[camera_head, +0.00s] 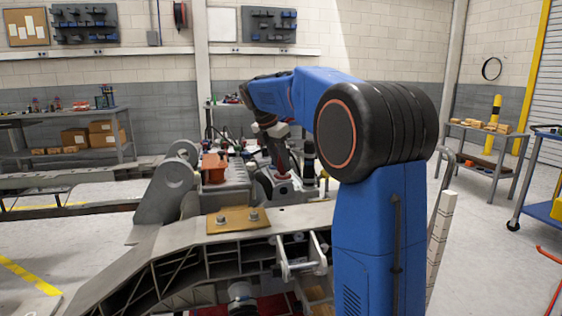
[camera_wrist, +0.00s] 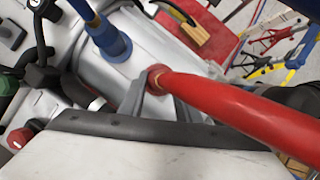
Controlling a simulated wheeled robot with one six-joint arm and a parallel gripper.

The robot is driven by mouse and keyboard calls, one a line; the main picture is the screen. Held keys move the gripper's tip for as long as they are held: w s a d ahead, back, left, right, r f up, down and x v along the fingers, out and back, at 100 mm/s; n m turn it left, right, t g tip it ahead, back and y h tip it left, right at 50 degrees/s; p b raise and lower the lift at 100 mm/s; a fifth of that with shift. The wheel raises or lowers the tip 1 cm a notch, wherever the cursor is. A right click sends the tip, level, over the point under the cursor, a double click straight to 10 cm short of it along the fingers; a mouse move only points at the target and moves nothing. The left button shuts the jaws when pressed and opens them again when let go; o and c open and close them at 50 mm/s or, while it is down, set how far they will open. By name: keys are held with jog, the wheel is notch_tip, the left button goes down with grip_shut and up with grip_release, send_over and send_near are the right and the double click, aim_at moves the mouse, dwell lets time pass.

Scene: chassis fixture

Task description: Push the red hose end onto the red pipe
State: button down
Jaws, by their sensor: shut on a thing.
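The red hose (camera_wrist: 235,108) runs from the right edge of the wrist view to its red end (camera_wrist: 158,76), which has a collar. My gripper (camera_wrist: 150,92) is shut on the hose near that end, with grey fingers beside it. The end is close to a pale grey housing; I cannot tell whether it touches or surrounds the red pipe, which I cannot make out separately. In the head view my gripper (camera_head: 281,160) points down at the housing (camera_head: 283,185), with a small red part below it.
A blue hose end (camera_wrist: 113,44) stands on the housing beside the red one. A red knob (camera_wrist: 18,138) and a green part (camera_wrist: 7,90) are at the left. In the head view, a chassis frame (camera_head: 170,240) surrounds the work area. An orange-brown block (camera_head: 214,168) sits left of my gripper.

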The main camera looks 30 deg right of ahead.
jog(key=shift+f, duration=0.5)
dwell(0.3)
jog(key=c, duration=1.2)
grip_release()
jog(key=shift+r, duration=0.1)
jog(key=shift+r, duration=2.9)
